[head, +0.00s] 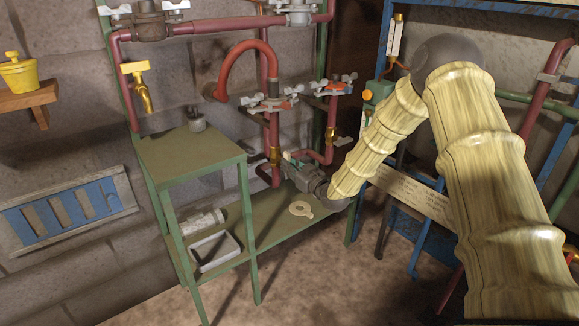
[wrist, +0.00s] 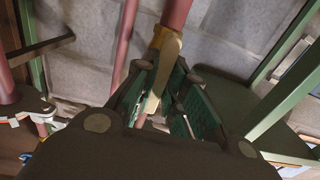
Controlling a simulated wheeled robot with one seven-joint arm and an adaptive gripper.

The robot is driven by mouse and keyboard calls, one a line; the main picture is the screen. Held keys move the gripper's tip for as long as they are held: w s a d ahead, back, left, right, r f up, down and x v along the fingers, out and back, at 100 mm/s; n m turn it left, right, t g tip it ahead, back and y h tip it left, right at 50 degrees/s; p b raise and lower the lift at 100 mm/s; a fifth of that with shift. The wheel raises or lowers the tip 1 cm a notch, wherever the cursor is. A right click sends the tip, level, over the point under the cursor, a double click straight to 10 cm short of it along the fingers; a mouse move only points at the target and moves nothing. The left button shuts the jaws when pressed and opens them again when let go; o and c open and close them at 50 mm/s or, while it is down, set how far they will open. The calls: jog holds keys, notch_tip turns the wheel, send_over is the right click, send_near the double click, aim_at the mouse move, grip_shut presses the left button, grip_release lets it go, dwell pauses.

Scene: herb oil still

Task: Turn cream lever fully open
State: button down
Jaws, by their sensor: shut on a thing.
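The cream lever (wrist: 162,72) hangs below a brass valve fitting (wrist: 157,38) on a red pipe in the wrist view. My gripper (wrist: 163,90) has its green-padded fingers on both sides of the lever and is shut on it. The lever's lower end is partly hidden between the fingers. In the head view my gripper (head: 294,160) is low by the red pipes, close to a brass fitting (head: 274,156) above the green bench. The lever itself cannot be made out there.
The green bench (head: 262,222) holds a cream ring-shaped piece (head: 300,209). A green stand (head: 190,155) with a small grey pot (head: 196,120) is at left, a white tray (head: 214,250) below it. Red pipes with grey-handled clamps (head: 270,102) rise close above my gripper. A wooden plank (head: 408,193) is at right.

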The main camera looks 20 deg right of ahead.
jog(key=shift+f, duration=0.15)
jog(key=c, duration=1.5)
grip_release()
jog(key=shift+d, duration=0.1)
jog(key=shift+s, duration=0.15)
jog(key=v, duration=1.1)
jog(key=shift+s+d, duration=0.1)
jog(key=shift+s, duration=0.3)
